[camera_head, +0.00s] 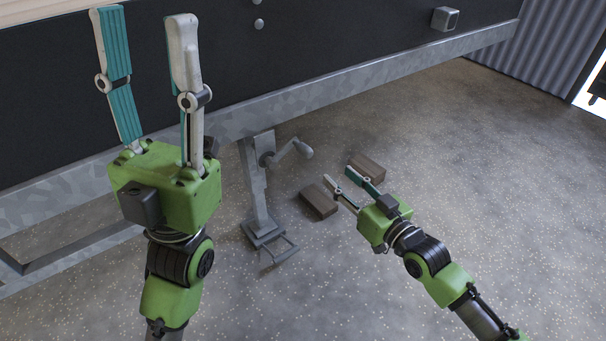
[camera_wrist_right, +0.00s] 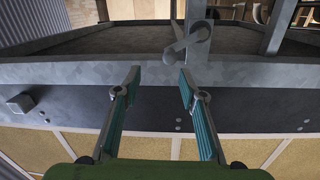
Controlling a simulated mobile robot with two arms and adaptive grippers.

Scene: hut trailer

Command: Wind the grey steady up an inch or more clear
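The grey steady (camera_head: 257,195) stands below the trailer's chassis rail, its foot (camera_head: 263,232) at the floor; I cannot tell whether the foot touches it. Its crank handle (camera_head: 286,151) sticks out to the right near the top. The crank also shows in the right wrist view (camera_wrist_right: 186,44), beyond the fingertips. My right gripper (camera_head: 338,174) is open and empty, right of the steady and apart from the crank; its open fingers also show in the right wrist view (camera_wrist_right: 158,72). My left gripper (camera_head: 144,16) is open and empty, raised in front of the dark trailer wall.
Two brown wooden blocks (camera_head: 319,201) (camera_head: 368,166) lie on the floor near my right gripper. The galvanised chassis rail (camera_head: 340,90) runs along the trailer's lower edge. A small grey box (camera_head: 445,18) is on the wall. The speckled floor (camera_head: 480,150) at right is clear.

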